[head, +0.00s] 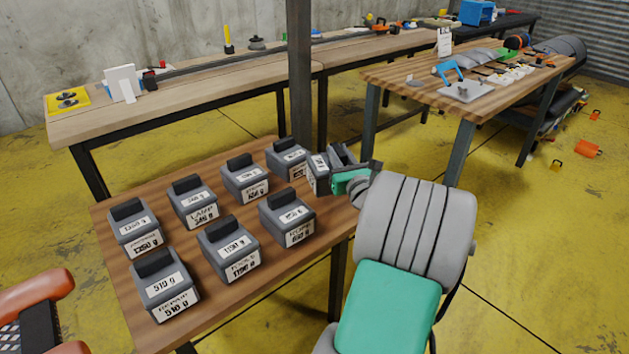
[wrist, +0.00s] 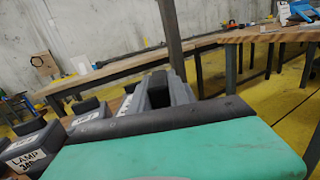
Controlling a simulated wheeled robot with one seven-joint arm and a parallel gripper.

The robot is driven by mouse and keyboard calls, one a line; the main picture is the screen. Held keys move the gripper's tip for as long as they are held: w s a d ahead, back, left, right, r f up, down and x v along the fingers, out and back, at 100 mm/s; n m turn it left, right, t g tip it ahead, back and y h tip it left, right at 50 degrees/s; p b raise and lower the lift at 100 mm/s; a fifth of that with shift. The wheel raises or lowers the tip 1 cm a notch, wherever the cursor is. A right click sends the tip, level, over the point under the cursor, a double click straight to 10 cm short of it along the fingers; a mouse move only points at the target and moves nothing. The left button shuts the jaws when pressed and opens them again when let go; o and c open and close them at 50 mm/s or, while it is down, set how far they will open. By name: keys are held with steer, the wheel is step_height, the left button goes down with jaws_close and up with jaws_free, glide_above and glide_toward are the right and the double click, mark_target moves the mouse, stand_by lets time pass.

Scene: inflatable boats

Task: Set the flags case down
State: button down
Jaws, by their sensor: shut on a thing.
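My gripper (head: 346,172) is at the right rear corner of the small wooden table and is shut on a grey case (head: 319,174). This case is tilted, with part of a white label facing left; its words are too small to read, so I take it as the flags case. It also shows in the wrist view (wrist: 181,92), beyond the green gripper body. My gripper hides part of it. I cannot tell whether its base touches the table (head: 190,252). A standing grey case (head: 290,163) is close on its left.
Several grey labelled cases stand in rows on the table, including a lamp case (head: 196,208), a repair case (head: 169,292) and a case marked 1190 g (head: 232,256). A dark post (head: 300,75) rises behind. Bare wood shows along the table's right front edge.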

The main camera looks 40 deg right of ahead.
step_height(320, 180, down, 6)
steer(key=shift+f+b, duration=0.1)
steer(key=shift+b, duration=1)
steer(key=shift+f, duration=0.2)
steer(key=c, duration=1.3)
jaws_free()
steer(key=shift+o, duration=0.2)
steer(key=shift+r, duration=0.25)
steer(key=v, duration=1.2)
steer(key=shift+f, duration=0.1)
